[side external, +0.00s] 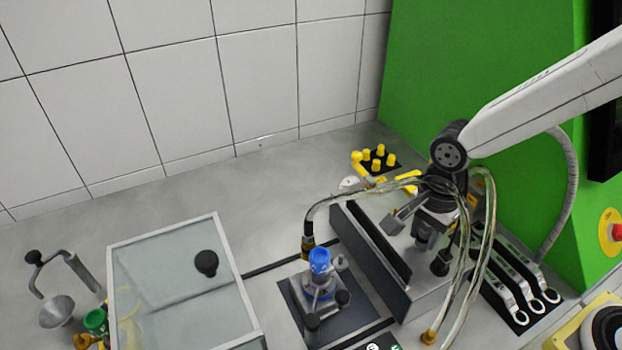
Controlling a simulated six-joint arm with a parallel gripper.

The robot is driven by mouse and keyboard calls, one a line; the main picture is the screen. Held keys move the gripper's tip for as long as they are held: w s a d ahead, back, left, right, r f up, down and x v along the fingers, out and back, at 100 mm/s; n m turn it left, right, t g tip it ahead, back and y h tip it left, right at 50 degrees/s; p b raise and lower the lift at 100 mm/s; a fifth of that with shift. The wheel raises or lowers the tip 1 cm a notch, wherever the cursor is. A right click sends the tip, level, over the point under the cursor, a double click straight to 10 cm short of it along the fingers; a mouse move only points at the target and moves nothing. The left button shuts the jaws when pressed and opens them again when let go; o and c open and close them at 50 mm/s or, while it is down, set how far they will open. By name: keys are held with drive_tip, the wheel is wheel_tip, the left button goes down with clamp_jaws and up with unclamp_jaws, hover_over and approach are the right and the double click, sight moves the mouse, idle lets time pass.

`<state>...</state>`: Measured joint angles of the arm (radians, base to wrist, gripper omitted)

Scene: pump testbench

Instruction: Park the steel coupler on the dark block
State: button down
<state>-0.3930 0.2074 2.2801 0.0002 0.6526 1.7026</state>
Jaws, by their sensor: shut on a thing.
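My gripper (426,236) points down over the grey bench fixture at right of centre. It is shut on a small part that I take to be the steel coupler; the jaws and wrist mostly hide it. A long dark block (369,243) with an upright face stands just left of my gripper. I cannot tell whether the held part touches anything below. Clear hoses (468,262) loop around my wrist. One hose runs left to a dark and brass end fitting (308,244).
A blue-topped metal fitting (319,262) stands on a dark square plate (296,309) left of the fixture. A glass-lidded box (175,285) fills the lower left. Yellow-capped pegs (379,155) stand behind. Wrenches (520,290) lie at right.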

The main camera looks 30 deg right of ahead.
drive_tip(key=shift+f, duration=0.2)
idle(0.6)
drive_tip(key=shift+c, duration=1.7)
unclamp_jaws()
drive_tip(key=shift+r, duration=3.55)
drive_tip(key=shift+d+f, duration=0.1)
drive_tip(key=shift+d, duration=0.05)
